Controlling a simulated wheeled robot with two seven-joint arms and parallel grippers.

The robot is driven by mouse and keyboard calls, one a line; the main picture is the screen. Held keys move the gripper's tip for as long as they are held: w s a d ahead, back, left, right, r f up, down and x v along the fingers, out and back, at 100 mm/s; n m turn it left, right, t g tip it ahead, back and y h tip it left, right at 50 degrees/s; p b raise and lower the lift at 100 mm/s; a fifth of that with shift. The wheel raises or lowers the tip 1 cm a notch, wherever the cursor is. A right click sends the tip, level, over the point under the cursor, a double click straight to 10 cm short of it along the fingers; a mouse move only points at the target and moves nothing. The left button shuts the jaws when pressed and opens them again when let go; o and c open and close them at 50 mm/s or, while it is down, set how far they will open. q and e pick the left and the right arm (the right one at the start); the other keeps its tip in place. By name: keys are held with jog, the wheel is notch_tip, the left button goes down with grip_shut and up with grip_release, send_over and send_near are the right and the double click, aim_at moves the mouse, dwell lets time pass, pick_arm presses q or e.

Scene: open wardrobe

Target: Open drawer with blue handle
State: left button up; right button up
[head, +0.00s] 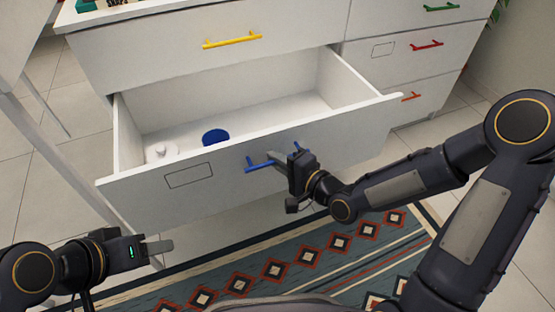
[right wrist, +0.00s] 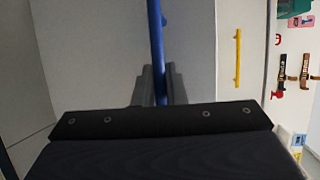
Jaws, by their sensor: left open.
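The drawer with the blue handle (head: 262,166) is pulled well out of the white cabinet, and its white front panel (head: 345,135) faces me. My right gripper (head: 280,160) is at the blue handle. In the right wrist view the blue handle (right wrist: 155,40) runs between the gripper's grey fingers (right wrist: 160,88), which are closed around it. The middle of the handle is partly hidden by this gripper. My left gripper (head: 158,246) is open and empty at the lower left, apart from the drawer.
The open drawer holds a blue round thing (head: 215,136) and a small white object (head: 160,151). Above is a shut drawer with a yellow handle (head: 232,41). Drawers with green (head: 441,8) and red (head: 427,45) handles are at right. A patterned rug (head: 290,262) lies below.

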jog(key=o, duration=0.4)
jog(key=p+v, duration=0.2)
jog(key=v, duration=0.5)
jog(key=shift+s+d+p, duration=0.3)
